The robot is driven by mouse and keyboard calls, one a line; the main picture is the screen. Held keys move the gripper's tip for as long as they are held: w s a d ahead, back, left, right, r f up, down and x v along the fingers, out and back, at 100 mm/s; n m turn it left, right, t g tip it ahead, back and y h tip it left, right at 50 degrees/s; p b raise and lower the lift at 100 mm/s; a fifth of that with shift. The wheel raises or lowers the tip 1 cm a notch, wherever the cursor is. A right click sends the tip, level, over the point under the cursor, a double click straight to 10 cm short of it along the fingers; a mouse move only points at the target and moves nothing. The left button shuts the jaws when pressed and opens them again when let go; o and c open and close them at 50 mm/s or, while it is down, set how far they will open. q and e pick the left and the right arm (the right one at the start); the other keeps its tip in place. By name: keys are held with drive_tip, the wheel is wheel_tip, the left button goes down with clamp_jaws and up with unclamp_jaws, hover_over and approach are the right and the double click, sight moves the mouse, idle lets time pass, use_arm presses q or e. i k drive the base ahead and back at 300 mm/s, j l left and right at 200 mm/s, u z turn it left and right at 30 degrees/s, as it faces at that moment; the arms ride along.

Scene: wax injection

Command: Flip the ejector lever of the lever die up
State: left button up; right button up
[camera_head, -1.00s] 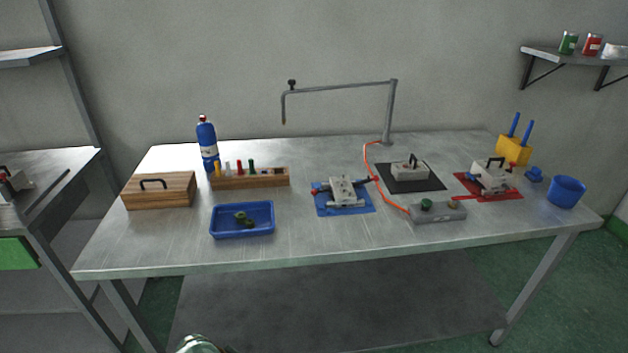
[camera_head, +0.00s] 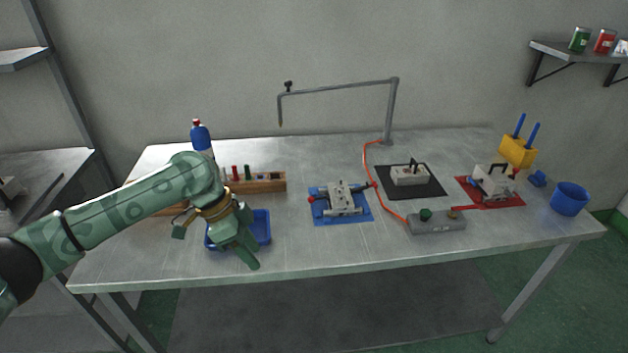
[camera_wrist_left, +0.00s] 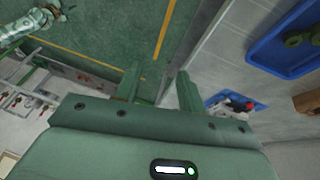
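A grey metal die with red-tipped side handles (camera_head: 341,197) sits on a blue mat (camera_head: 322,213) in the middle of the table. Another grey die with a black handle and a red tip (camera_head: 492,181) sits on a red mat (camera_head: 508,198) at the right. No label shows which is the lever die; the lever's position is too small to read. My left gripper (camera_head: 247,248) is in front of the blue tray, left of the blue mat. Its fingers (camera_wrist_left: 159,85) are apart and empty in the wrist view. A green patterned arm shape shows top left there; its gripper is unclear.
The blue tray (camera_head: 264,228) is partly behind my left gripper. An orange hose (camera_head: 369,165) crosses the table. The front middle is clear.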

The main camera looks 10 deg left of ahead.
sight(311, 199)
drive_tip(key=i, duration=1.2)
